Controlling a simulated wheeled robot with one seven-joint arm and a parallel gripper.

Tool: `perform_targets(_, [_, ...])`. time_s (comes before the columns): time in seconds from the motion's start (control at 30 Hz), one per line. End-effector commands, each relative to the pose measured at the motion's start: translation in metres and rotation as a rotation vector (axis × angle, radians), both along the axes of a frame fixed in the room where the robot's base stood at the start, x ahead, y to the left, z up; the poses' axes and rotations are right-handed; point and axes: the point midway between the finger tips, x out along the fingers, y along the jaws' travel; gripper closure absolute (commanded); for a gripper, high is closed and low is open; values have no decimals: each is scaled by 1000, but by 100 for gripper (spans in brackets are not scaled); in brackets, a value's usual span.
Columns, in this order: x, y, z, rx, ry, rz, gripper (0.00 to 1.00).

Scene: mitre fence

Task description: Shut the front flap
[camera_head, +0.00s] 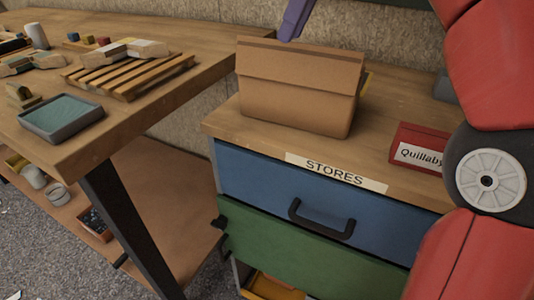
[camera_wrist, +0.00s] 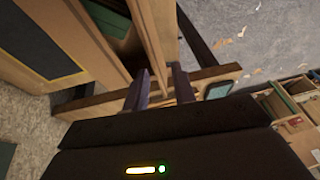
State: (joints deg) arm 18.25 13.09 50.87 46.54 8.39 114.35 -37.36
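A brown cardboard box (camera_head: 295,106) stands on the wooden cabinet top. A lighter cardboard panel, seemingly the front flap (camera_head: 300,66), spans the upper part of its front side; its exact angle is hard to tell. My gripper (camera_head: 291,36) shows as a purple finger just above and behind the box's upper edge, pointing down. In the wrist view my gripper's two purple fingers (camera_wrist: 161,70) are apart, with brown edges showing beyond the gap. I see no clear grip on anything. The box's inside is hidden in the head view.
The cabinet has a blue drawer (camera_head: 275,182) with a black handle and a STORES label. A red Quillaby box (camera_head: 419,147) lies right of the cardboard box. Left is a workbench with a slatted rack (camera_head: 130,75) and a teal tray (camera_head: 62,117). My red arm fills the right.

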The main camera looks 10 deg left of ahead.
Motion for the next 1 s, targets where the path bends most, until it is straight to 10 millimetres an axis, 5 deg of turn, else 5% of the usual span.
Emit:
perform_targets(0.87, [-10, -4, 18, 36, -52, -7, 74])
perform_targets(1.0, [5, -8, 11, 37, -49, -7, 74])
